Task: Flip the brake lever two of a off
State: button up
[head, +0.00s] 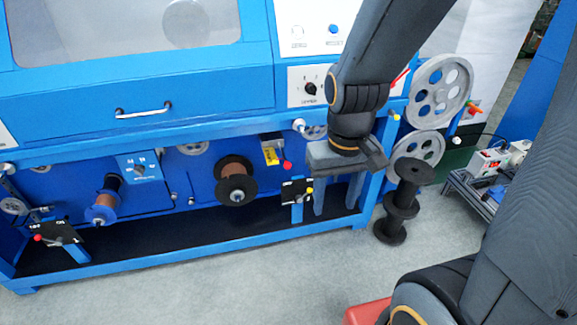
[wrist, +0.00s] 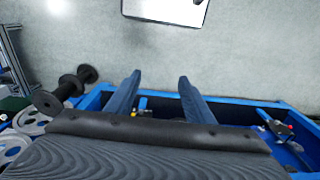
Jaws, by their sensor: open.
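Another black plate (head: 62,234) with a red-knobbed lever (head: 38,238) is at the far left. I cannot tell from labels which one is lever two of a.
A red-knobbed lever (head: 287,165) hangs by a yellow label above the yellow-knobbed one. A copper spool (head: 236,168) is to the left. A stack of black spools (head: 402,195) stands on the floor close to my gripper's right.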

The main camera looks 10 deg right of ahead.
aim_at(298, 198)
jog(key=z, duration=0.05)
jog(key=k, duration=0.65)
jog(key=z, duration=0.7)
jog(key=i, duration=1.5)
jog(key=u, duration=0.8)
